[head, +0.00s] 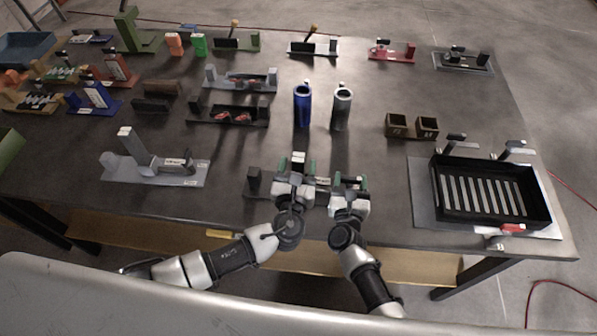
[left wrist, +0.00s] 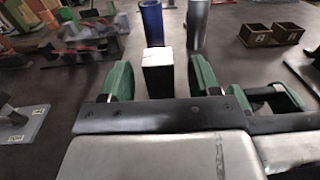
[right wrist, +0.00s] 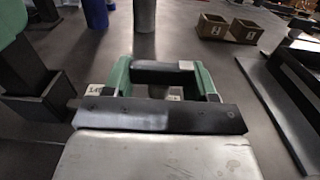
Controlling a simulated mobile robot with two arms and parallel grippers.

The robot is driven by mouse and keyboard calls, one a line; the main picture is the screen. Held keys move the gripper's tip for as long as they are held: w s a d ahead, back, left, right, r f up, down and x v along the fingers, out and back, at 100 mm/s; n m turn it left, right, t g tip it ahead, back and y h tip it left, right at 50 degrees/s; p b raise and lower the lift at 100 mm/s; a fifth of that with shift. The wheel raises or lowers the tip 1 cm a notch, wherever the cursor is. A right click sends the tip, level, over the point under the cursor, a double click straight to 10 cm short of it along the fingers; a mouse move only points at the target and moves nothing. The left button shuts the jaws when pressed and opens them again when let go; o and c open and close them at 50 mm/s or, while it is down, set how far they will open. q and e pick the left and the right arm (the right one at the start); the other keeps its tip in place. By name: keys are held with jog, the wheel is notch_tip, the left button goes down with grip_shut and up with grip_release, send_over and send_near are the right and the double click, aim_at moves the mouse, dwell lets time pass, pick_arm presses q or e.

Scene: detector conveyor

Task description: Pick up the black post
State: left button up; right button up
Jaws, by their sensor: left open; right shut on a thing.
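The black post (left wrist: 158,78) stands upright with a white top; in the head view its top (head: 298,158) shows between my left gripper's fingers. My left gripper (head: 298,168) is open, with one green finger on each side of the post. In the left wrist view a gap shows between the post and each finger of the left gripper (left wrist: 161,80). My right gripper (head: 350,182) is close beside it on the right. It is shut on a dark bar (right wrist: 155,73) of the black fixture (head: 254,182), whose base is mostly hidden by both grippers.
A blue cylinder (head: 302,106) and a grey cylinder (head: 341,108) stand behind the grippers. Two small brown boxes (head: 397,127) are back right. A black slotted tray (head: 437,190) is at right. A grey fixture (head: 120,172) is at left. Table is clear between it and the black fixture.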

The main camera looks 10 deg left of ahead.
pick_arm(q)
jog(key=shift+w, duration=1)
jog(key=shift+c, duration=0.2)
grip_shut()
notch_tip(320, 180, up, 10)
jog(key=shift+r, duration=0.1)
pick_arm(e)
jog(key=o, duration=1.5)
